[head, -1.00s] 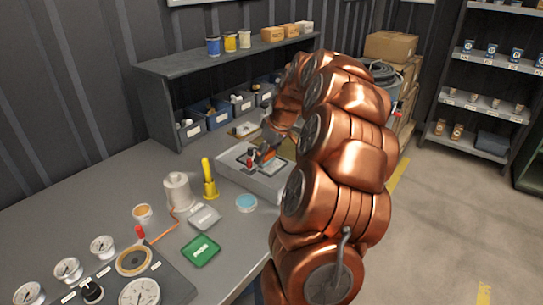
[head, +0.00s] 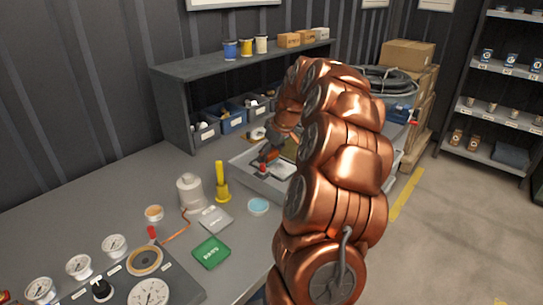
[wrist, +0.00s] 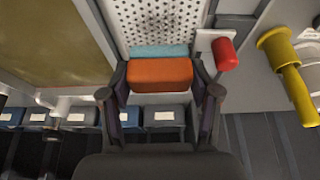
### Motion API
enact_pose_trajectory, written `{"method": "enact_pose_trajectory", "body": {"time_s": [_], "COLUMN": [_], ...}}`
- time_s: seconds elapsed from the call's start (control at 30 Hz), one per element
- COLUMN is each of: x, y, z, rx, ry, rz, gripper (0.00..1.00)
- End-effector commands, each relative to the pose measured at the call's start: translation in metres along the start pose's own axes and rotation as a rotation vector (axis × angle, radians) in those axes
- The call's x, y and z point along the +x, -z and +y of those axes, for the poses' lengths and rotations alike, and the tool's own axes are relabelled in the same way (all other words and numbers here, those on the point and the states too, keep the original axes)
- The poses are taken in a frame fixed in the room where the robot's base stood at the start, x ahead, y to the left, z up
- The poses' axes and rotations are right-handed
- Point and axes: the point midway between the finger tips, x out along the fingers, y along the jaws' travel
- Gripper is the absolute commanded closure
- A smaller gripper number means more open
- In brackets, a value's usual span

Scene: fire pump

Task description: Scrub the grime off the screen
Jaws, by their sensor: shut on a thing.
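My gripper (wrist: 160,95) is shut on a scrubber, an orange block (wrist: 158,75) with a teal pad (wrist: 158,50) along its far side. In the wrist view the pad lies over the near part of a pale perforated screen (wrist: 190,35). Dark grime (wrist: 152,20) shows on the screen beyond the pad. I cannot tell whether the pad touches the screen. In the head view the orange block (head: 270,155) is at the grey tray (head: 246,169); my copper arm hides the tray's right part and most of the screen.
A brownish panel (wrist: 55,40) lies left. Blue bins (head: 232,117) sit under the shelf behind.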

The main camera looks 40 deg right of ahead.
Motion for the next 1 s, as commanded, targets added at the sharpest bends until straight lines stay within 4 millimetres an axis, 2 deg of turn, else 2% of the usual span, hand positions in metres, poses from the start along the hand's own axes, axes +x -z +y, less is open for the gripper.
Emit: {"method": "enact_pose_trajectory", "body": {"time_s": [0.5, 0.77, 1.0], "x": [-0.012, -0.017, -0.021], "y": [-0.030, -0.037, -0.052], "z": [0.001, 0.001, 0.000], "rx": [0.000, 0.000, 0.000], "ry": [-0.001, -0.001, -0.001], "rz": [0.000, 0.001, 0.003], "gripper": [0.66, 0.66, 0.66]}}
